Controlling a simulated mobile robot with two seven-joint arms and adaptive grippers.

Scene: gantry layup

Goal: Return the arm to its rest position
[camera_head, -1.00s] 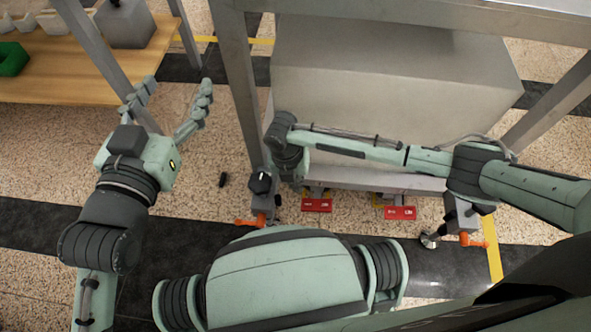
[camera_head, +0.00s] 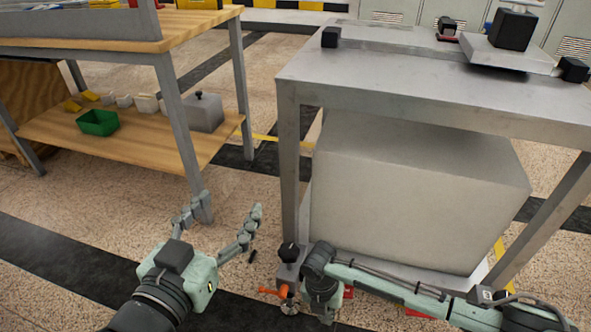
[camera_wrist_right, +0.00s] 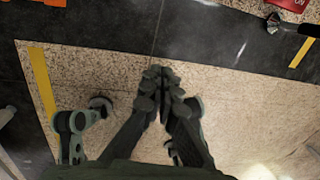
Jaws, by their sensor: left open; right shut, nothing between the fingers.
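My left gripper (camera_head: 222,222) shows at the lower left of the head view. Its two dark, jointed fingers are spread wide and empty, in front of the wooden bench's near leg. My right arm (camera_head: 385,282) crosses the lower right of the head view and bends down in front of the metal table; its gripper is out of sight there. In the right wrist view my right gripper (camera_wrist_right: 161,88) has its fingers together with nothing between them, above the speckled floor.
A grey metal table (camera_head: 420,95) with a large grey block (camera_head: 415,190) beneath stands at the right. A wooden bench (camera_head: 100,40) is at the left; its lower shelf holds a green bin (camera_head: 97,122) and a grey box (camera_head: 204,112). Open floor lies between them.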

